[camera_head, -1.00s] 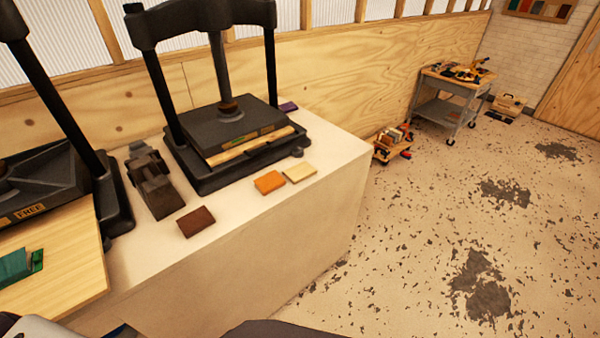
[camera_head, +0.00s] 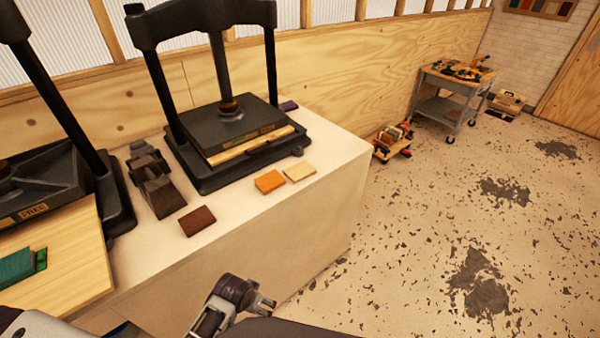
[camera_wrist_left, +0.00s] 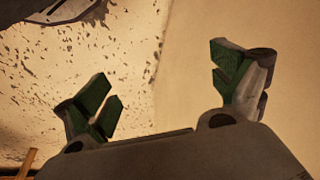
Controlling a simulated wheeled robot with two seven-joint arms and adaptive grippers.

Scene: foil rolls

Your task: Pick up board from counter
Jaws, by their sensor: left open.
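Small flat boards lie on the pale counter (camera_head: 330,150): a dark brown one (camera_head: 197,220), an orange one (camera_head: 269,181) and a cream one (camera_head: 299,172). A larger light wood board (camera_head: 75,262) lies at the counter's left end. I cannot tell which board the task means. My left gripper (camera_head: 262,302) is low in front of the counter's front face, below the small boards and apart from them. In the left wrist view the left gripper (camera_wrist_left: 165,85) is open and empty, with green pads, and no board shows there. My right gripper is not in view.
A black press (camera_head: 232,140) stands on the counter behind the small boards, and another (camera_head: 60,185) stands at left. A dark clamp-like block (camera_head: 158,190) is between them. Teal pieces (camera_head: 18,264) rest on the light wood board.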

